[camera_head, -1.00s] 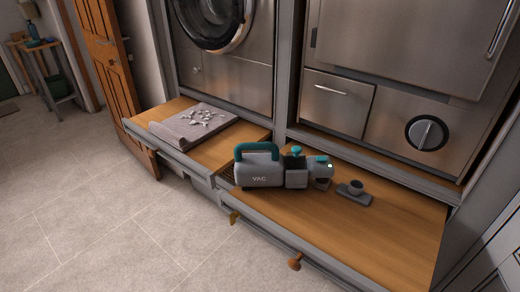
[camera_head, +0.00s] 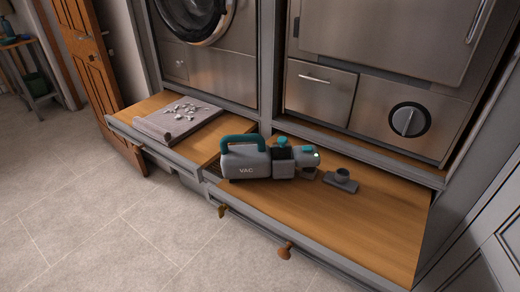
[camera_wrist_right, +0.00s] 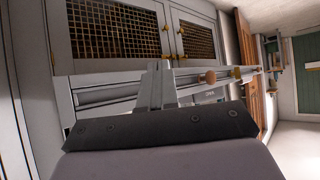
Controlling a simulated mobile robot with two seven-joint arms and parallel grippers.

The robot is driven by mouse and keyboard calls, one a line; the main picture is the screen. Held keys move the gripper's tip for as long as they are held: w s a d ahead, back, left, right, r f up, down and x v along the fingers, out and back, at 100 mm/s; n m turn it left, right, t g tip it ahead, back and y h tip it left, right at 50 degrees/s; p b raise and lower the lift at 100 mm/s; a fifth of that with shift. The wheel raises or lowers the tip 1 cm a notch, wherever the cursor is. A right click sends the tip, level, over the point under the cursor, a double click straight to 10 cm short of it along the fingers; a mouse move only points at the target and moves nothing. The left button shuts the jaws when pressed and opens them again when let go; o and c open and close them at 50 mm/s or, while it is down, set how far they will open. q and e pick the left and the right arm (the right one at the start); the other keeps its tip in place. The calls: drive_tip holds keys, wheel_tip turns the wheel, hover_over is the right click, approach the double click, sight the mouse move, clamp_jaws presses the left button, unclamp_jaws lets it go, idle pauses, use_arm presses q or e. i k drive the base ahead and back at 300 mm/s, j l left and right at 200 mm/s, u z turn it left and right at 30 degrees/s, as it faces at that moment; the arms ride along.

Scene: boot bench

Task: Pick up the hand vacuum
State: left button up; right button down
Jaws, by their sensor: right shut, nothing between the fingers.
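The hand vacuum (camera_head: 246,163) is grey with a teal handle and the letters VAC on its side. In the head view it lies on the wooden bench top (camera_head: 350,215), near the step between the two wooden surfaces, its nozzle end towards the right. My right gripper (camera_wrist_right: 158,68) shows only in the right wrist view, with its fingers together and nothing between them. It is away from the vacuum. I cannot make out the vacuum clearly in that view. My left gripper is in neither view.
A small dark grey attachment (camera_head: 341,180) stands right of the vacuum. A folded grey towel (camera_head: 178,122) with pale bits on it lies on the left wooden surface. Steel appliances rise behind. A wooden door (camera_head: 88,75) stands open at left. The floor in front is clear.

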sight(255, 161)
drive_tip(key=i+j+z, duration=0.25)
drive_tip(key=j, duration=0.2)
drive_tip(key=j+z, duration=0.25)
drive_tip(key=j, duration=0.2)
drive_tip(key=i+j+z, duration=0.25)
drive_tip(key=j, duration=0.3)
drive_tip(key=k+l, duration=0.05)
drive_tip(key=k, duration=0.05)
